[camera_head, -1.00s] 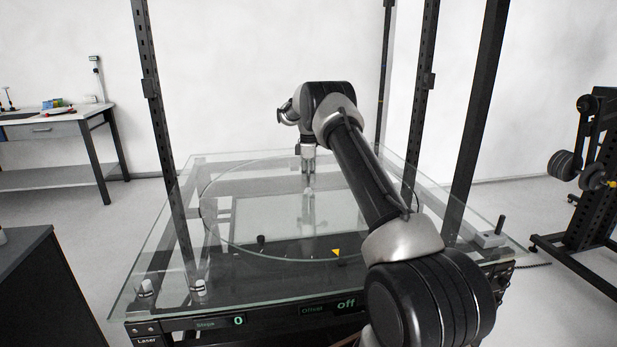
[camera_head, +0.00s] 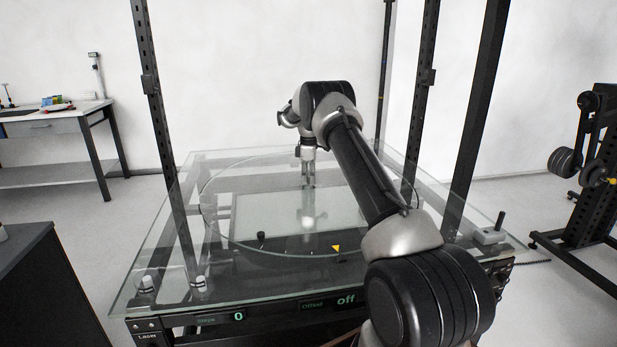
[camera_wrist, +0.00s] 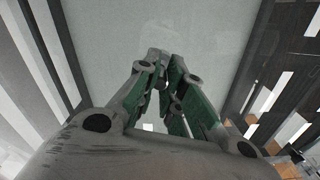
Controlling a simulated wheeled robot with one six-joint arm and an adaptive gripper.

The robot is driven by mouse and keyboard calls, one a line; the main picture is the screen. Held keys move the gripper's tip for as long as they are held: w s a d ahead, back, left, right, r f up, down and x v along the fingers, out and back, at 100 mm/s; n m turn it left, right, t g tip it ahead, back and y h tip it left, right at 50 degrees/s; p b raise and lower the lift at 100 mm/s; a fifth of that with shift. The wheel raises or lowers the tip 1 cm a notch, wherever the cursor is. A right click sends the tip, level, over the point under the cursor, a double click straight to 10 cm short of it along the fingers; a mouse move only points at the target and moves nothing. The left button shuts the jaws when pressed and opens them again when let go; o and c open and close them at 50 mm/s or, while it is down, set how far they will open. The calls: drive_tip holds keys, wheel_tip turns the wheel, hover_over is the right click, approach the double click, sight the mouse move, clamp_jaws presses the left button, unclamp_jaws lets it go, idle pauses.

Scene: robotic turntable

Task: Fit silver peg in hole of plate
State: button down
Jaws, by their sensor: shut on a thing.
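My gripper (camera_head: 308,184) points down over the middle-rear of the round clear glass plate (camera_head: 225,215) on the turntable. In the wrist view its fingers (camera_wrist: 160,75) with green inner sides are close together. They are shut on a small grey piece (camera_wrist: 157,54) at the tips, which looks like the silver peg; the fingers hide most of it. I cannot make out the hole in the plate, nor whether the peg touches the glass.
A black knob (camera_head: 261,238) and a yellow triangle marker (camera_head: 336,248) are at the plate's front edge. Two small white-and-black posts (camera_head: 199,283) stand front left. A lever box (camera_head: 490,237) is at right. Dark frame posts (camera_head: 165,130) rise around the table.

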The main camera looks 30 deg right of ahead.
drive_tip(key=shift+f, duration=0.4)
drive_tip(key=c, duration=1.5)
unclamp_jaws()
drive_tip(key=shift+o, duration=0.2)
wheel_tip(320, 180, up, 12)
